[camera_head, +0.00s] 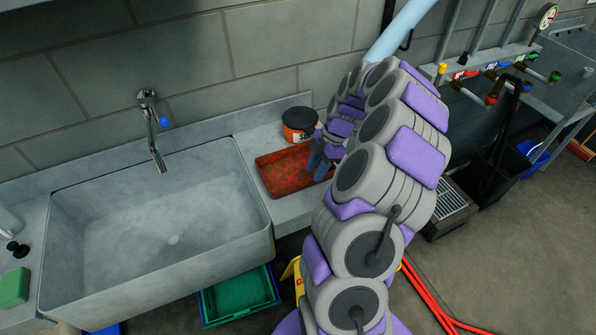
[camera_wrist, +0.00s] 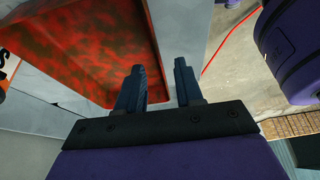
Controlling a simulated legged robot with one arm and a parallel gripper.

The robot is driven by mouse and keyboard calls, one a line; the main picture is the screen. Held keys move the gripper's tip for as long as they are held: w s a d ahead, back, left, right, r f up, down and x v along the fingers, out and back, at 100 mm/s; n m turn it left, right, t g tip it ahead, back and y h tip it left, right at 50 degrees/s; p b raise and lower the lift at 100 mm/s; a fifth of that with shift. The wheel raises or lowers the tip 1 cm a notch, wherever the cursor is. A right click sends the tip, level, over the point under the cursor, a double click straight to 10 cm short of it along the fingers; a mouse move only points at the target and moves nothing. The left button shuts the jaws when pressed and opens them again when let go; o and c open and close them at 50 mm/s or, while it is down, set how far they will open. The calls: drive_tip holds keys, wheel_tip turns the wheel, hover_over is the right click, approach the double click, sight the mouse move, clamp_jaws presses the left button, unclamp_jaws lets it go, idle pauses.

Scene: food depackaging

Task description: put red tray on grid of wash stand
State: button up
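The red tray (camera_head: 285,172), mottled dark, lies flat on the grey counter right of the sink. In the wrist view the red tray (camera_wrist: 85,40) fills the upper left. My gripper (camera_head: 325,152) is at the tray's right end, partly hidden by my arm in the head view. In the wrist view my gripper (camera_wrist: 158,78) is open, with its left finger over the tray's inside and its right finger outside the rim. The rim shows between the fingers; contact is unclear. A metal grid (camera_head: 453,203) lies low at the right, below the wall taps, partly hidden by my arm.
An orange tub with a black lid (camera_head: 299,124) stands just behind the tray. The deep sink (camera_head: 165,215) and its faucet (camera_head: 152,130) are to the left. A green crate (camera_head: 238,296) is below the counter. Red hoses (camera_head: 425,295) lie on the floor, right of my arm.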

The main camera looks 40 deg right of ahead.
sight(306, 181)
drive_tip(key=a+f, duration=0.2)
drive_tip(key=w+a+f+b, duration=0.1)
drive_tip(key=a, duration=0.1)
drive_tip(key=shift+a+f, duration=0.25)
drive_tip(key=shift+f, duration=0.45)
drive_tip(key=shift+d+f, duration=0.1)
drive_tip(key=shift+d, duration=0.85)
drive_tip(key=shift+c, duration=0.5)
drive_tip(key=shift+d, duration=0.15)
drive_tip(key=shift+c, duration=1.4)
drive_tip(key=shift+a, duration=0.95)
clamp_jaws()
drive_tip(key=shift+d, duration=0.6)
